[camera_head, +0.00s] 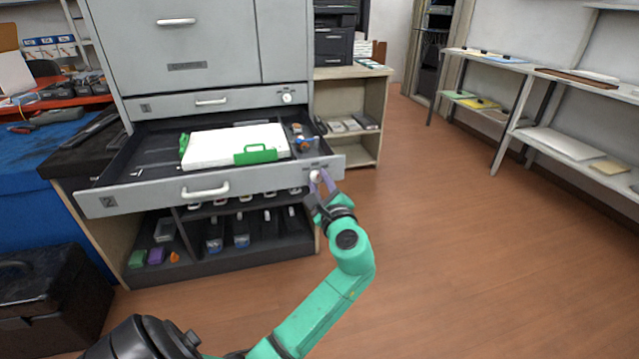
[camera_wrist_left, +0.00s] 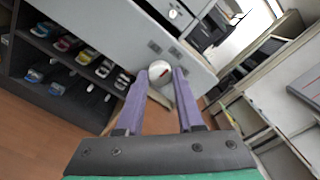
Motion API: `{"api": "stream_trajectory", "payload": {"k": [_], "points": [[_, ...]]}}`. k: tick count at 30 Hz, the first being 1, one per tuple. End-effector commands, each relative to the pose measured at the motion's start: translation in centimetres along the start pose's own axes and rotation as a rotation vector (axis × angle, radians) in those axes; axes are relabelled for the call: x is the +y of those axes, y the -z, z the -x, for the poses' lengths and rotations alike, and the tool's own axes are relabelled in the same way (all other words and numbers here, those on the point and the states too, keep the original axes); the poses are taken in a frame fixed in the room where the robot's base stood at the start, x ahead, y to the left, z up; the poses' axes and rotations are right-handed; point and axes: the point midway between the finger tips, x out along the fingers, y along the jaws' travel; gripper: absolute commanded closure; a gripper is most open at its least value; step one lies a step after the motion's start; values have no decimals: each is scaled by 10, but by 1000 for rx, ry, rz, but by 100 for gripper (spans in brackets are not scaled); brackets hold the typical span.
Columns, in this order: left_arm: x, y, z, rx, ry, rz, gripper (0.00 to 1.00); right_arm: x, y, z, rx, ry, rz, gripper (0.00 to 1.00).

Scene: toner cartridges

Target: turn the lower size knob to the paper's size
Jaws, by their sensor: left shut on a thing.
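The lower size knob (camera_head: 314,176) is on the right end of the front of the open lower drawer (camera_head: 136,199), marked 2. In the left wrist view it is a round white knob (camera_wrist_left: 159,71) with a red mark on its face. My left gripper (camera_head: 321,182) is at the drawer front, its two purple fingers on either side of the knob and shut on it. White paper (camera_head: 225,146) lies in the drawer between green guides (camera_head: 256,154). Its size label cannot be read. My right gripper is out of view.
The closed upper drawer (camera_head: 170,104) has its own white knob (camera_head: 287,98). Cartridges (camera_head: 213,243) stand in the open compartments below. A wooden shelf unit (camera_head: 375,100) stands just right of the cabinet. The floor (camera_head: 450,240) to the right is clear.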

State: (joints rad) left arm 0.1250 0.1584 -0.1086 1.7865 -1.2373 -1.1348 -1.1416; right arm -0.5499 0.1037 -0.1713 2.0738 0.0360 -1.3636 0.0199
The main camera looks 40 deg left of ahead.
Motion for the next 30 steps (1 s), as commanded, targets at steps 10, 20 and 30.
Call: {"api": "stream_trajectory", "payload": {"k": [10,20,30], "points": [[1,1,0,1,-3,87,100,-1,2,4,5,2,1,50],[1,1,0,1,-3,90,100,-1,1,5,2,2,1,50],[0,0,0,1,-1,90,34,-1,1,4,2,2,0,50]]}}
